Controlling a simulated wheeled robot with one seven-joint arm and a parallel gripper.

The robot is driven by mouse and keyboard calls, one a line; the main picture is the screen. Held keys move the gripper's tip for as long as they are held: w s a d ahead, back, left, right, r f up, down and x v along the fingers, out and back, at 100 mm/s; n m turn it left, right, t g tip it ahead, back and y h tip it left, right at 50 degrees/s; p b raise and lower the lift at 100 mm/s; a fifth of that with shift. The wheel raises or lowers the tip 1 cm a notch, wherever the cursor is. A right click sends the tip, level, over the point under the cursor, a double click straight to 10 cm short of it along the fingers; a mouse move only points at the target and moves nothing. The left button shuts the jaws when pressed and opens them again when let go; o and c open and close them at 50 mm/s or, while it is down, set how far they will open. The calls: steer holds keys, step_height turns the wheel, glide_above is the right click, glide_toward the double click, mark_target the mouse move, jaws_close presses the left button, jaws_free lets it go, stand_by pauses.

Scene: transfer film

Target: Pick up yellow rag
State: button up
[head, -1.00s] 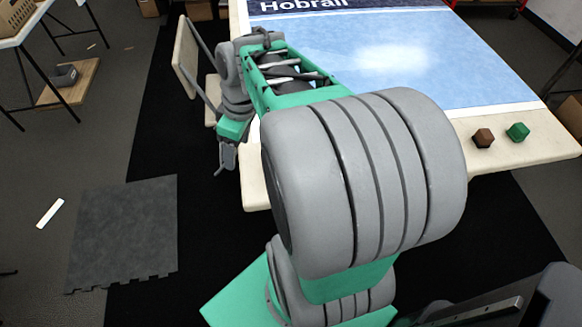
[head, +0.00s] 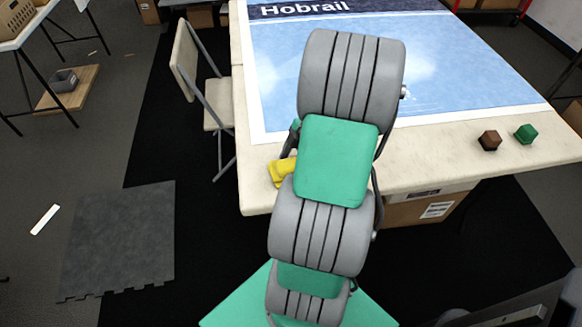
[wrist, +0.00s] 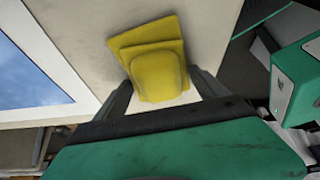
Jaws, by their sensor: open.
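The yellow rag (head: 281,171) lies folded on the near left part of the table, partly hidden behind my arm in the head view. In the wrist view the rag (wrist: 157,65) shows whole or nearly so, a flat layer with a raised, rounded fold. My gripper (wrist: 160,92) is open, with one dark finger on either side of the rag's near end. I cannot tell how high the fingertips are above the table. In the head view my arm hides most of the gripper.
The table (head: 425,165) carries a blue-and-white poster (head: 470,75). A brown block (head: 490,140) and a green block (head: 525,134) sit at its right front. A folding chair (head: 205,85) stands at its left edge. A cardboard box (head: 425,207) is under the table.

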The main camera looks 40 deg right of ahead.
steer(key=shift+c, duration=0.3)
steer(key=c, duration=1.4)
